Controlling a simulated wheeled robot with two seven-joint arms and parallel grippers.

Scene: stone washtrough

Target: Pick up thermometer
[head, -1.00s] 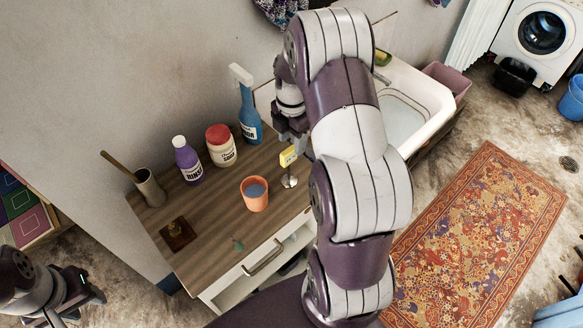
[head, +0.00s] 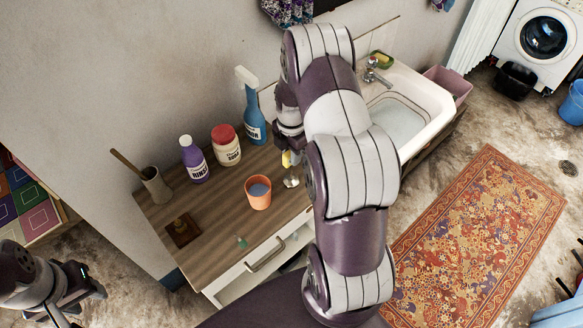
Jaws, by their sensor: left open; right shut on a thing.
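A small upright thing with a yellow top (head: 286,159) and a round silver foot (head: 291,181) is at the counter's right part; it seems to be the thermometer. My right gripper (head: 290,150) is at its yellow top and shut on it. My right arm hides most of the jaws and part of the thing, and I cannot tell if its foot touches the counter. My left gripper (head: 85,290) is open and empty at the lower left, well away from the counter (head: 215,262).
An orange cup (head: 258,193) stands just left of the silver foot. A blue spray bottle (head: 253,118), a red-lidded jar (head: 226,146) and a purple bottle (head: 193,160) line the wall. A sink (head: 440,112) is to the right. A small teal thing (head: 241,242) lies near the front edge.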

